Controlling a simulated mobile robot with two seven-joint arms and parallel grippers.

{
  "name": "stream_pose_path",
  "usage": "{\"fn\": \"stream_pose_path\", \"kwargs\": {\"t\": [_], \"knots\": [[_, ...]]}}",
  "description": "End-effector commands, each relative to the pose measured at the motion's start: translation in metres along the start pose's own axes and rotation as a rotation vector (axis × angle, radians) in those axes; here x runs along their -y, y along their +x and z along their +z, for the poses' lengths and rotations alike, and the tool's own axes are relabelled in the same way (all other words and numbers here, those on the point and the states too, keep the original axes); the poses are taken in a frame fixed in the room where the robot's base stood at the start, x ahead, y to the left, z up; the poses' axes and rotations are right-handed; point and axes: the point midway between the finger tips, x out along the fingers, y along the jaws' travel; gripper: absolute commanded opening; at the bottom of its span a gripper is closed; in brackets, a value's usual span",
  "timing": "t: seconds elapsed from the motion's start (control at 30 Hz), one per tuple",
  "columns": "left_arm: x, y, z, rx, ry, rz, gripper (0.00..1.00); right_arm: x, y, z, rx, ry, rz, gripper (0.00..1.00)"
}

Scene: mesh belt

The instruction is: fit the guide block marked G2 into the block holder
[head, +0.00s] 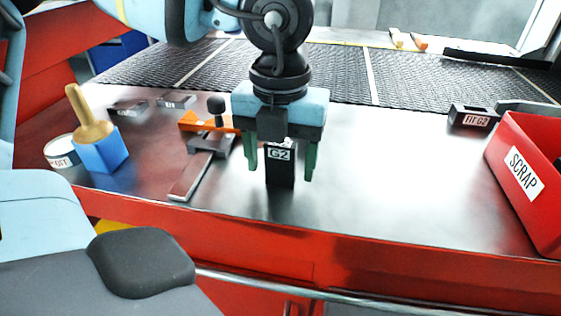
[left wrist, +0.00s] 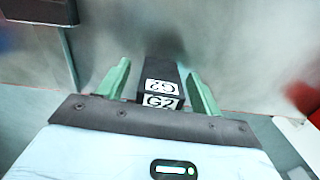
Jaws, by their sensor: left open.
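The guide block marked G2 (head: 280,176) is black with white labels and stands upright on the metal table. It also shows in the left wrist view (left wrist: 160,85). My left gripper (head: 281,172) points down with its green fingers open, one on each side of the block; gaps show between fingers and block. An orange and dark fixture with a black knob and a long flat bar (head: 208,139) lies left of the gripper. A black box labelled FIT G2 (head: 473,118) sits at the right. I cannot tell which of these is the block holder. My right gripper is out of view.
A red SCRAP bin (head: 510,145) stands at the right edge. Two small dark blocks lie near the mesh belt (head: 340,72). The table right of the gripper is clear.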

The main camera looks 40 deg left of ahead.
Motion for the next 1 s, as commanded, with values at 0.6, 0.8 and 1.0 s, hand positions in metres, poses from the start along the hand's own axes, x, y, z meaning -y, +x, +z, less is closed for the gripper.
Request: {"fn": "stream_pose_path", "kwargs": {"t": [0.6, 0.8, 1.0], "knots": [[0.000, -0.001, 0.000, 0.000, 0.000, 0.000, 0.16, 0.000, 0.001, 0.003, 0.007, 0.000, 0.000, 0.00], [0.000, -0.003, 0.000, 0.001, 0.000, 0.000, 0.16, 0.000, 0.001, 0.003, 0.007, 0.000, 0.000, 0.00], [0.001, -0.018, 0.001, 0.005, 0.000, -0.001, 0.16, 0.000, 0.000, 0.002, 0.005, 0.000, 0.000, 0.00]]}}
